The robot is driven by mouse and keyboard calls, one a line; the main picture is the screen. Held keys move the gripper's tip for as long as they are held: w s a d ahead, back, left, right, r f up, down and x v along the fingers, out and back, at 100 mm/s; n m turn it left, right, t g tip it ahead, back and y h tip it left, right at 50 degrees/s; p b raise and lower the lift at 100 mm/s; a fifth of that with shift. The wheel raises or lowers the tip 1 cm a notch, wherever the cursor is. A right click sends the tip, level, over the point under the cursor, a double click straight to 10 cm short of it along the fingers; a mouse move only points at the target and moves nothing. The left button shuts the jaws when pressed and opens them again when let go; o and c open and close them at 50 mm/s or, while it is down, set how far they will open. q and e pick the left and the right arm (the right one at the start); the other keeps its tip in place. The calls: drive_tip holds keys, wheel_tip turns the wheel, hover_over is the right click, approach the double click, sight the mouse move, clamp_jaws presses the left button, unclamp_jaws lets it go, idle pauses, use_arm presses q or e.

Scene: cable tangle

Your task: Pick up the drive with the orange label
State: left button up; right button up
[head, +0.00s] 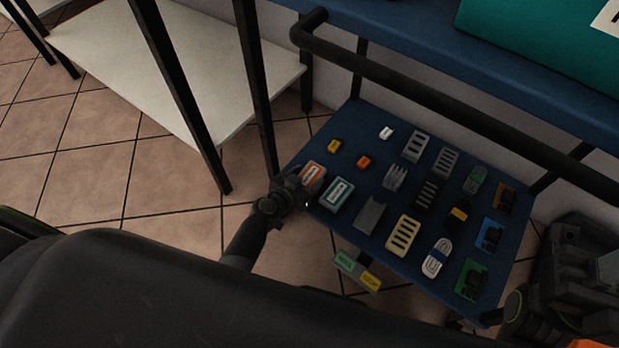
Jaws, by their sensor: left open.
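The drive with the orange label (314,173) lies at the left edge of the blue shelf (345,238). Its casing looks grey with an orange and white label. My left gripper (301,191) is open at the near-left side of this drive and covers part of its near end. I cannot tell whether the fingers touch it. A similar drive with a teal label (337,194) lies just to the right, close to the gripper. At the lower right, dark arm parts show, but no fingertips of my right gripper are clear.
Several small parts lie in rows on the shelf, among them an orange piece (364,161), a yellow piece (335,145) and a cream slotted block (403,236). A black rail (430,95) runs above the back. Green and yellow tags (357,270) sit at the front edge.

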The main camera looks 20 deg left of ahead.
use_arm(q)
drive_tip(key=shift+w+d+f, duration=0.2)
drive_tip(key=shift+w+f, duration=0.05)
drive_tip(key=shift+w, duration=0.3)
drive_tip(key=c, duration=0.8)
drive_tip(key=shift+r, duration=0.1)
